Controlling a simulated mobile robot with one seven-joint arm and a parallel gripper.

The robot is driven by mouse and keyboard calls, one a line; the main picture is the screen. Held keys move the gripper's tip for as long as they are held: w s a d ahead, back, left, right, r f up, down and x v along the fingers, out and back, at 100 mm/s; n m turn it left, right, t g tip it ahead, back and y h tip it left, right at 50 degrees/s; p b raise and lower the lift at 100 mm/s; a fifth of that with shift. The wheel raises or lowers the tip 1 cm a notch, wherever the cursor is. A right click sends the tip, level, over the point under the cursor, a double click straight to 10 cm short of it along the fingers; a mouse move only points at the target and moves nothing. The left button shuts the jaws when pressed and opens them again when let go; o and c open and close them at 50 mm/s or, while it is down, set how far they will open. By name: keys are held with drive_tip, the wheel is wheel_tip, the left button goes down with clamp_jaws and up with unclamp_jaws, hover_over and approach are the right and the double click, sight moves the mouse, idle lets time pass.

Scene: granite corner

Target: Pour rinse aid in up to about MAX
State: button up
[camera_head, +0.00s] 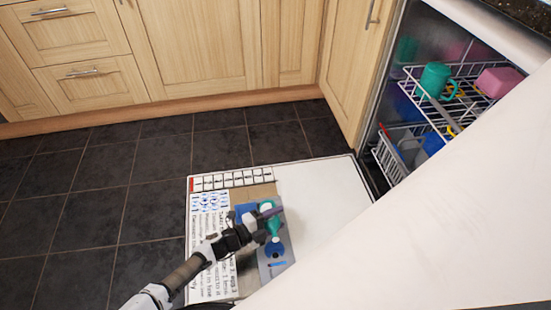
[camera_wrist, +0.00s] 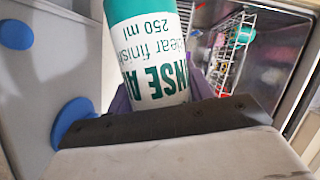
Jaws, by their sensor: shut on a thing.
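My gripper (camera_head: 266,222), with purple fingers, is shut on the rinse aid bottle (camera_wrist: 150,60). The wrist view shows the bottle's white body with teal lettering, upside down in the picture, and a teal end at the top. In the head view, teal parts of the bottle (camera_head: 273,229) show at the fingers, above the dispenser area of the open dishwasher door (camera_head: 320,200). A round blue piece (camera_head: 275,248) lies just below the bottle in that view. Blue discs also show in the wrist view (camera_wrist: 72,122). The bottle's mouth, the liquid level and any MAX mark cannot be made out.
The door carries a printed panel (camera_head: 208,240) at left. Dishwasher racks at right hold a green mug (camera_head: 435,80), a pink item (camera_head: 498,82) and other dishes. A large white surface (camera_head: 430,200) fills the lower right. Dark floor tiles (camera_head: 100,215) at left are clear.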

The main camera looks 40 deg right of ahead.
drive_tip(key=r+p, duration=0.1)
drive_tip(key=p, duration=0.1)
drive_tip(key=r+n+p, duration=0.1)
drive_tip(key=p, duration=0.1)
drive_tip(key=shift+s+a+r+y, duration=0.1)
drive_tip(key=shift+s+r+y, duration=0.15)
drive_tip(key=shift+s+y, duration=0.05)
drive_tip(key=r+p, duration=0.1)
drive_tip(key=n+p, duration=0.1)
drive_tip(key=p, duration=0.1)
drive_tip(key=s+r+n+g+y+p, duration=0.1)
drive_tip(key=p, duration=0.1)
drive_tip(key=shift+a+r, duration=0.3)
drive_tip(key=shift+r, duration=0.05)
drive_tip(key=shift+s+r+n+p, duration=0.1)
drive_tip(key=shift+s+n+p, duration=0.1)
drive_tip(key=shift+n+p, duration=0.3)
